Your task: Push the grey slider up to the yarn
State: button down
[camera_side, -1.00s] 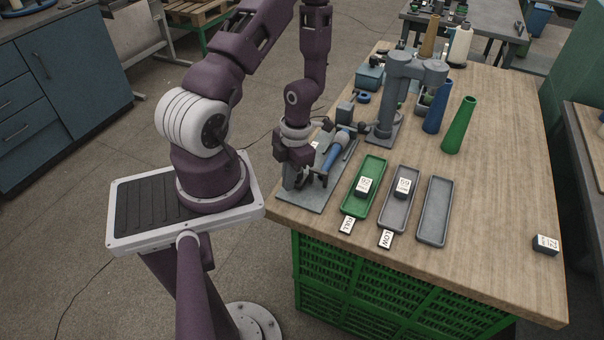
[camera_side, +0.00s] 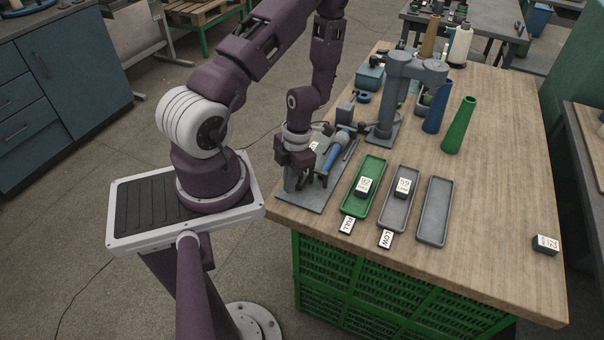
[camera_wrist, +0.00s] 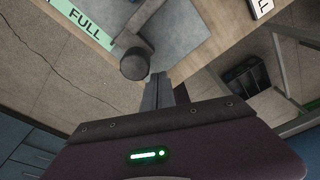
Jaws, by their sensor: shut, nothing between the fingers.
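The winder's grey base plate (camera_side: 312,196) lies at the table's left front corner. On it a blue cone (camera_side: 329,162) lies tilted, with a greyish round part at its upper end; I cannot tell whether that is yarn. My gripper (camera_side: 309,184) points down over the plate, left of the cone. In the wrist view my gripper (camera_wrist: 162,90) is shut and empty. A dark round knob (camera_wrist: 133,65) on a grey bar is just left of the fingertips, beside the bare plate (camera_wrist: 183,28). I cannot tell the grey slider apart for certain; my gripper hides part of the winder.
Right of the winder are a green tray (camera_side: 373,172) and a grey tray (camera_side: 398,216), each holding a labelled block, and an empty grey tray (camera_side: 434,211). A grey stand (camera_side: 386,113) and blue and green cones (camera_side: 459,126) stand behind. The table's right side is mostly clear.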

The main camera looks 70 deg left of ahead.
aim_at(309, 179)
jog(key=shift+w+a+r, duration=0.15)
jog(key=shift+w+a, duration=0.5)
jog(key=shift+w, duration=0.1)
jog(key=shift+w+a, duration=0.85)
jog(key=shift+a, duration=0.05)
jog(key=shift+w+a, duration=0.85)
jog(key=shift+w, duration=0.05)
jog(key=shift+w+a, duration=0.9)
